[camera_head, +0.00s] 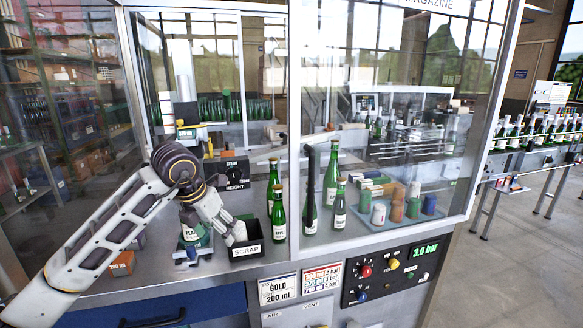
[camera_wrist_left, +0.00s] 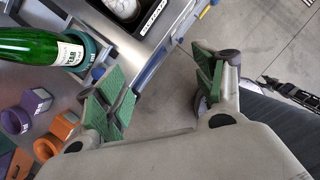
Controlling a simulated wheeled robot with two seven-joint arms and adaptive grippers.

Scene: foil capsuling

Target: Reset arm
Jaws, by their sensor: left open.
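My left gripper (camera_head: 220,220) is at the front of the bench, close to the left side of the black SCRAP bin (camera_head: 246,252). A white object lies in the bin (camera_wrist_left: 160,32) in that view. A green bottle (camera_wrist_left: 36,47) with a white label stands in a teal ring holder (camera_wrist_left: 88,46); in the head view the bottle (camera_head: 190,234) is partly hidden behind my left arm.
Several green bottles (camera_head: 279,216) stand right of the bin. A blue tray (camera_head: 372,220) holds coloured capsule stacks. A glass panel (camera_head: 385,110) and its frame post (camera_head: 294,130) rise over the bench. A control panel (camera_head: 390,272) is on the front.

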